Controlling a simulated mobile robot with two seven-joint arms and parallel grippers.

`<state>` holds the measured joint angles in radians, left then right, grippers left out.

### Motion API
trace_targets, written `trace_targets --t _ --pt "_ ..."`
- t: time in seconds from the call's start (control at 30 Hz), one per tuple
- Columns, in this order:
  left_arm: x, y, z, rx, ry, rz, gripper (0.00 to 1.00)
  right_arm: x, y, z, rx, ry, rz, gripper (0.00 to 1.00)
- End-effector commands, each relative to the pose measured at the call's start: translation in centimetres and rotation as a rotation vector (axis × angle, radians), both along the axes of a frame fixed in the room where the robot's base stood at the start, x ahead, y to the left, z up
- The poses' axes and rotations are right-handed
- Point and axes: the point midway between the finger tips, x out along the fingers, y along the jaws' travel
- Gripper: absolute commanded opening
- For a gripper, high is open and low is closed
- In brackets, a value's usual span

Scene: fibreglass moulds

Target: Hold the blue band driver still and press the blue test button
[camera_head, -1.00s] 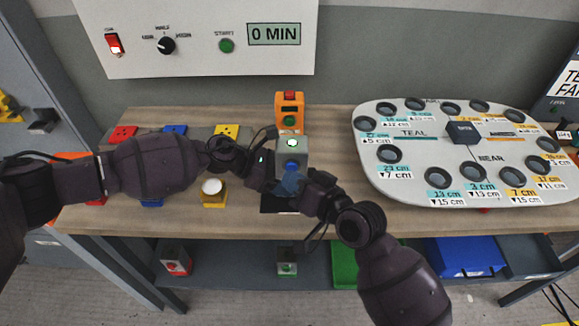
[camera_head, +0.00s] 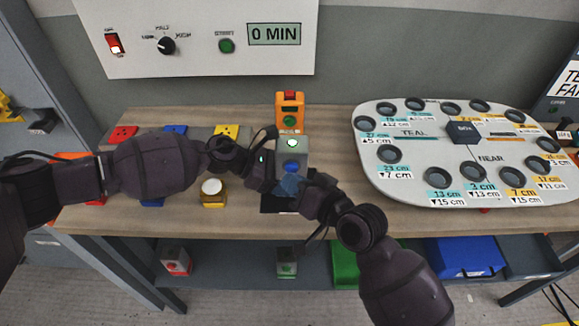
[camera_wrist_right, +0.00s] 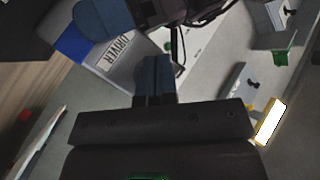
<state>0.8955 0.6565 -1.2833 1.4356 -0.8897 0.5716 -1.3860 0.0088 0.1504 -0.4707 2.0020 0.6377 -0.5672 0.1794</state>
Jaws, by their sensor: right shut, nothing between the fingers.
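The blue band driver (camera_head: 296,153) is a grey box on the bench with a lit green lamp on top and a blue patch (camera_head: 291,167) on its near side; I cannot tell whether this is band or button. In the right wrist view the driver (camera_wrist_right: 115,60) shows its lettering and blue band. My left gripper (camera_head: 268,166) is at the driver's left, with one blue finger across it in the wrist view; its jaw closure is hidden. My right gripper (camera_head: 290,185) is shut and empty, just below the blue patch. In the wrist view its fingertips (camera_wrist_right: 153,68) look apart from the driver.
An orange box (camera_head: 289,105) stands behind the driver. A yellow box with a white button (camera_head: 212,192) is to the left. A large grey board with holes (camera_head: 400,180) fills the right of the bench. A control panel (camera_head: 195,60) hangs behind.

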Motion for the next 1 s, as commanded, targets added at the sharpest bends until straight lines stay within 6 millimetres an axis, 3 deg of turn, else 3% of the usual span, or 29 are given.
trace_targets --t 0.7,1.0 --pt "0.0 0.0 -0.1 0.001 0.001 0.0 0.51 -5.4 0.0 -0.1 0.0 0.001 0.0 0.0" --pt "0.0 0.0 -0.1 0.001 0.001 0.0 0.51 -6.0 0.0 0.0 0.0 0.001 0.0 0.0"
